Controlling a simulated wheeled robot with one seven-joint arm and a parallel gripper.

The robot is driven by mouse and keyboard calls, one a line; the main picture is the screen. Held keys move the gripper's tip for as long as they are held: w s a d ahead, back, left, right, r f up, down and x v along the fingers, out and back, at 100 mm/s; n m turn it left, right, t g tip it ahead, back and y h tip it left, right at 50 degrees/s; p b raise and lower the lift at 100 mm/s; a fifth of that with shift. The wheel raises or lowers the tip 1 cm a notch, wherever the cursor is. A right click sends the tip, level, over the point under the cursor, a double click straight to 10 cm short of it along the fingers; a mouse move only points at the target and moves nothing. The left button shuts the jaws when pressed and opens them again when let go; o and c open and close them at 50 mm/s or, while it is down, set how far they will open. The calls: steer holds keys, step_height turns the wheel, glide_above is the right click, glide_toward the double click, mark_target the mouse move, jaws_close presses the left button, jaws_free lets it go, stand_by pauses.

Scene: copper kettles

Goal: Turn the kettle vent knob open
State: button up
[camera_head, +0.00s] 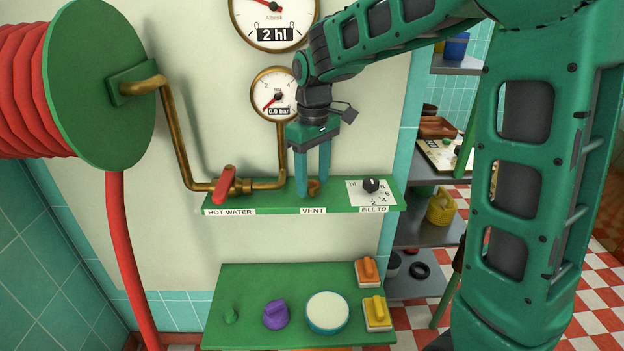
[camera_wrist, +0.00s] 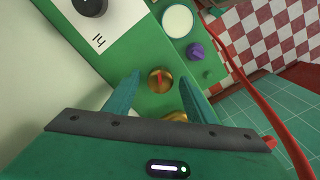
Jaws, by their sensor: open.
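The vent knob (camera_head: 314,187) is a small brass knob on the green panel (camera_head: 268,205), above the VENT label (camera_head: 313,211). In the wrist view the knob (camera_wrist: 161,80) is round, with a red mark on its face. My gripper (camera_head: 313,184) points down at the panel from above, open. Its two teal fingers (camera_wrist: 158,77) stand on either side of the knob in the wrist view, with gaps between them and it. I cannot tell how far the tips are above the panel. In the head view the fingers partly hide the knob.
A red-handled hot water valve (camera_head: 224,186) is left of the knob; a black FILL TO dial (camera_head: 371,185) is right. Brass pipe and a pressure gauge (camera_head: 277,94) stand close behind my gripper.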

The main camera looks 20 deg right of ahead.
mark_target(314, 183)
step_height(314, 183, up, 10)
steer(key=shift+r, duration=0.25)
steer(key=shift+d, duration=0.1)
stand_by(0.5)
steer(key=s+d+f+m, duration=0.4)
steer(key=s+d+m, duration=0.2)
steer(key=s+d, duration=0.65)
steer(key=s+d+f+m, duration=0.2)
steer(key=s+f+m, duration=0.1)
steer(key=s, duration=0.6)
steer(key=s+d+f+m, duration=0.3)
steer(key=s+f, duration=0.3)
steer(key=s, duration=0.3)
steer(key=shift+f, duration=0.2)
steer(key=shift+w+f, duration=0.25)
steer(key=shift+w, duration=0.3)
